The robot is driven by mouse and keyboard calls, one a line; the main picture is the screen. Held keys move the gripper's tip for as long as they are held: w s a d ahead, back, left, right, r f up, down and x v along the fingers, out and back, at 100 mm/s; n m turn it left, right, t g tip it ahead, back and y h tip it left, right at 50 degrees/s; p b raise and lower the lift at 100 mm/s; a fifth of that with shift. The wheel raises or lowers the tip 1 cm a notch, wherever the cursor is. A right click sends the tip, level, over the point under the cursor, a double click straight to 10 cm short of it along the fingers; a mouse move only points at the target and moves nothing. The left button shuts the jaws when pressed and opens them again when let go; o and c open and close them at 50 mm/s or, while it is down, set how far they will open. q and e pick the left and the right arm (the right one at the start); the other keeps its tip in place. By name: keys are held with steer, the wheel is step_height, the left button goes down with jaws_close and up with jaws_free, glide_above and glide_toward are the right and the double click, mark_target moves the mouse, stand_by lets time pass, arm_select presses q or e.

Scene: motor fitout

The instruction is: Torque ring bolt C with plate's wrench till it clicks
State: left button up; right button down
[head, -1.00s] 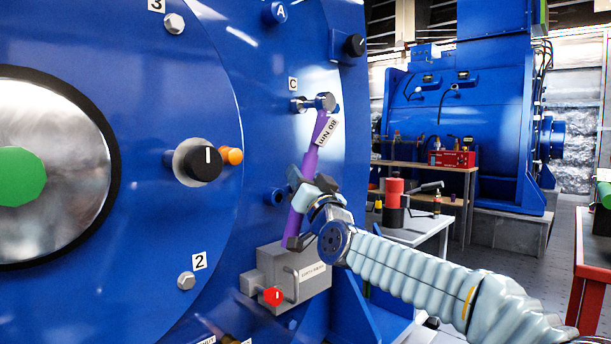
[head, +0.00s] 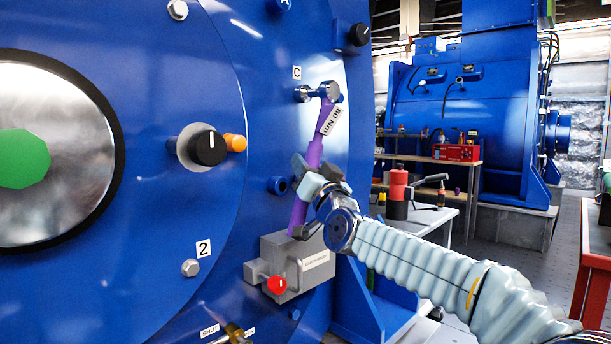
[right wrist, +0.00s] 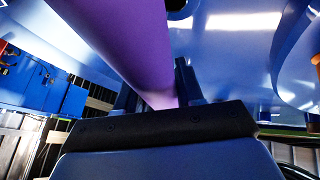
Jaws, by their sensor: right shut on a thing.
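The purple torque wrench (head: 310,165) has a white label reading "80 Nm". My right gripper (head: 312,188) is shut on the lower part of the purple handle. In the right wrist view the purple handle (right wrist: 125,45) runs between the fingers (right wrist: 158,100). My left gripper is out of view.
A grey box (head: 305,268) with a handle and red knob (head: 277,285) sits just below the wrench. A black knob (head: 208,147) with an orange button is to the left. A cart with a red-and-black item (head: 398,195) stands behind my right arm.

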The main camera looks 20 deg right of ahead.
steer(key=shift+d+f, duration=0.1)
steer(key=shift+d, duration=0.15)
arm_select(q)
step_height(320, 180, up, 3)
steer(key=p, duration=0.3)
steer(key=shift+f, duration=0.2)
arm_select(e)
steer(key=w+d+n+t+y, duration=0.1)
steer(key=w+d+n+y, duration=0.2)
steer(key=d+n+y, duration=0.3)
steer(key=d+n, duration=0.1)
steer(key=n, duration=0.2)
steer(key=shift+f, duration=0.2)
arm_select(q)
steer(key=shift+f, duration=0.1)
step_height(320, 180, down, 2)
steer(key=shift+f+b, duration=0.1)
steer(key=shift+b, duration=0.9)
arm_select(e)
steer(key=shift+s+a+f+m+h, duration=0.1)
steer(key=shift+s+a+m+h, duration=0.15)
steer(key=shift+a+m+h, duration=0.3)
steer(key=shift+s+a+m+h, duration=0.2)
steer(key=shift+a+m+h, duration=0.15)
steer(key=shift+a+m, duration=0.25)
